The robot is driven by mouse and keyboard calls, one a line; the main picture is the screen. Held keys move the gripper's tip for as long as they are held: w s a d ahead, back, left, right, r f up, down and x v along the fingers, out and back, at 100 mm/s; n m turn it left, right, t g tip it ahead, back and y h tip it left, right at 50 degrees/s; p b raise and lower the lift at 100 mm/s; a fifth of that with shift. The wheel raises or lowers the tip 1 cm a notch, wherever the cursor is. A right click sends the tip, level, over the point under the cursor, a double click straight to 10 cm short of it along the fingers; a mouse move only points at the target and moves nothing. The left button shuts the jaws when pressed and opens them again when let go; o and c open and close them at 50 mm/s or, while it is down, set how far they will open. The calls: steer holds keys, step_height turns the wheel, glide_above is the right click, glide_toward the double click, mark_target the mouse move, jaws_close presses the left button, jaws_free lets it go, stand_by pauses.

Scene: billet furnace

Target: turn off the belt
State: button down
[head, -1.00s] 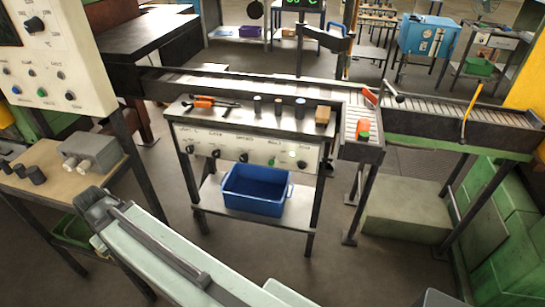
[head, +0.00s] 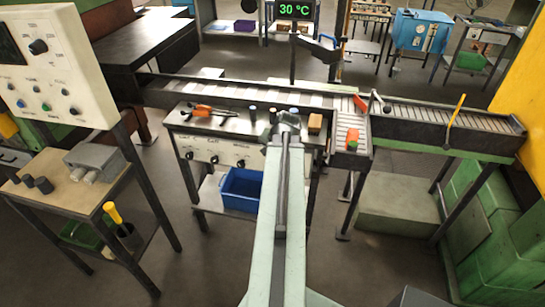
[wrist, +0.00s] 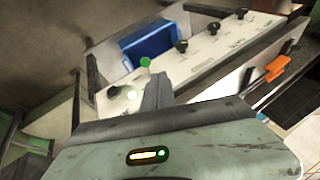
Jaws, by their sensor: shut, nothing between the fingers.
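The roller conveyor belt (head: 230,92) runs across behind a work table in the head view, with a short branch (head: 349,128) and a right-hand section (head: 425,115). The table's white front panel (head: 214,150) carries black knobs (head: 239,163). In the wrist view the panel (wrist: 215,55) appears upside down, with a green button (wrist: 145,62), a lit pale-green lamp (wrist: 134,95) and black knobs (wrist: 182,45). My gripper (wrist: 157,92) is shut and empty in front of the panel, near the green button and lamp. Contact cannot be told. In the head view my arm hides the panel's right part.
A blue bin (head: 241,190) stands on the shelf below the panel. An orange piece (head: 360,104) and an orange-green piece (head: 352,139) are on the belt. A side table (head: 70,188) stands left.

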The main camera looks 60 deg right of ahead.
steer(key=shift+m+h, duration=0.4)
steer(key=shift+m, duration=0.3)
steer(key=s+d, duration=0.2)
steer(key=s+d+r, duration=0.1)
steer(key=s, duration=0.1)
steer(key=shift+s+d+r, duration=0.15)
steer(key=shift+s+d, duration=0.1)
steer(key=shift+d, duration=0.1)
steer(key=a+f+b+x, duration=0.1)
steer(key=a+b+x, duration=0.1)
steer(key=b+x, duration=0.9)
steer(key=shift+w+f+b, duration=0.3)
steer(key=shift+w+f, duration=0.25)
steer(key=shift+f, duration=0.15)
steer(key=shift+a+f, duration=0.1)
